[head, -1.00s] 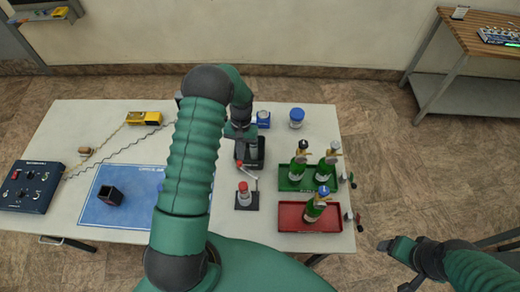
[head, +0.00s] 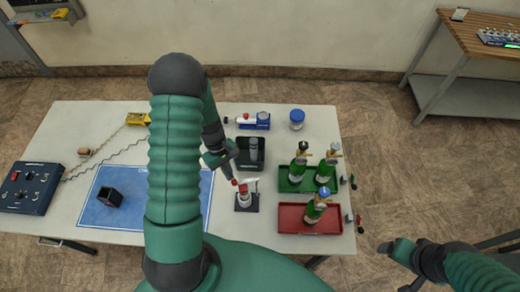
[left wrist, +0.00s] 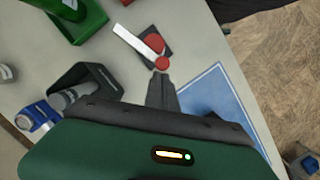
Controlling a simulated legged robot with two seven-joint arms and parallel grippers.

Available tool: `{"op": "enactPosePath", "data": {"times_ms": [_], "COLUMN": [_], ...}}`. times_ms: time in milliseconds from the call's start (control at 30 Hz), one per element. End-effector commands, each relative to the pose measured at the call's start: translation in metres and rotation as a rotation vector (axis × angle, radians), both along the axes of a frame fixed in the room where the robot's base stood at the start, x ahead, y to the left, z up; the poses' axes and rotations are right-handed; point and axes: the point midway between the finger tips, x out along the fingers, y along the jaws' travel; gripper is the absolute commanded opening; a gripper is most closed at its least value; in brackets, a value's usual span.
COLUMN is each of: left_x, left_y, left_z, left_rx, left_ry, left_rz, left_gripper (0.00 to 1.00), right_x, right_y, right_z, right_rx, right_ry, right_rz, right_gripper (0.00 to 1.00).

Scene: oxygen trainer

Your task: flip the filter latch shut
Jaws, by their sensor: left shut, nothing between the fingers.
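The filter (head: 244,200) is a small red-and-white cylinder on a dark base, on the table right of the blue mat. Its latch (head: 250,182) is a white bar with a red knob at the left end. In the left wrist view the latch (left wrist: 135,43) runs beside or over the red filter cap (left wrist: 155,42); I cannot tell whether it is fully seated. My left gripper (head: 232,178) is shut and empty, with its fingertips (left wrist: 161,76) at the red knob (left wrist: 162,63), touching or nearly so. My right gripper (head: 392,250) is off the table's right side, its jaws unclear.
A black bin (head: 250,163) holding a grey cylinder stands just behind the filter. A green tray (head: 290,187) and a red tray (head: 310,229) with green bottles are to the right. The blue mat (head: 140,218) and a control box (head: 28,187) are left.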

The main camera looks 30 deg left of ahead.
Motion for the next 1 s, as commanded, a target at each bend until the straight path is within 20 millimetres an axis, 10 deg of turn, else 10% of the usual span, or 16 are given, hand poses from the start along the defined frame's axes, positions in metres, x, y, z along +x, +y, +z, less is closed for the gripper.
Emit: {"op": "enactPosePath", "data": {"times_ms": [1000], "left_x": [-0.021], "left_y": [-0.019], "left_z": [0.000], "left_rx": [-0.002], "left_ry": [0.001], "left_rz": [0.279], "left_gripper": [0.00], "right_x": [0.000], "right_y": [0.000], "right_z": [-0.003], "right_rx": [0.000], "right_ry": [0.000], "right_rz": [0.000], "right_gripper": [0.76]}}
